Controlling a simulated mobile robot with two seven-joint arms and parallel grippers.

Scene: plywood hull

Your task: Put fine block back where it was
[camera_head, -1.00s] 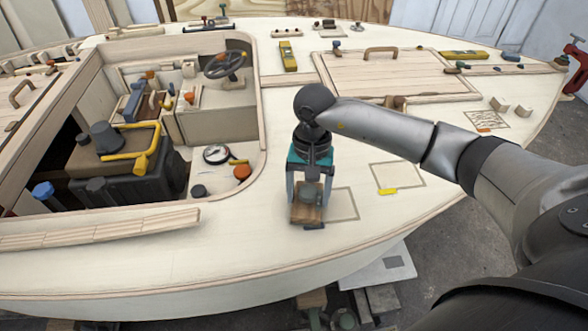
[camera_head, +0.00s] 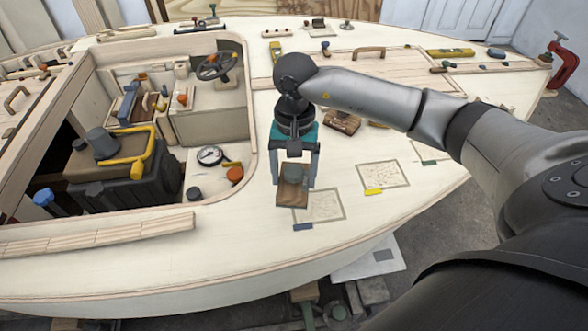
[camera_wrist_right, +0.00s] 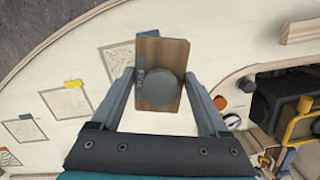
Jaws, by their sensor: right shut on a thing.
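The fine block (camera_wrist_right: 148,111), a brown wooden block with a round grey knob, is in my right gripper (camera_wrist_right: 160,88). Its lettering is too small to read. In the head view the right gripper (camera_head: 294,182) points down with the block (camera_head: 293,198) between its fingers, at the upper left of a pencilled outline (camera_head: 325,207) with a blue tab (camera_head: 303,227). I cannot tell how high above the deck the block is. Two more outlines lie to the right, one with a yellow tab (camera_head: 373,191), one with a green tab (camera_head: 428,162). My left gripper is not in view.
Another brown block (camera_head: 342,122) lies on the deck behind the gripper. The open cockpit, with a black box (camera_head: 130,185) and a gauge (camera_head: 209,156), is to the left. A wooden strip (camera_head: 100,232) lies front left. The deck's front edge drops off below.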

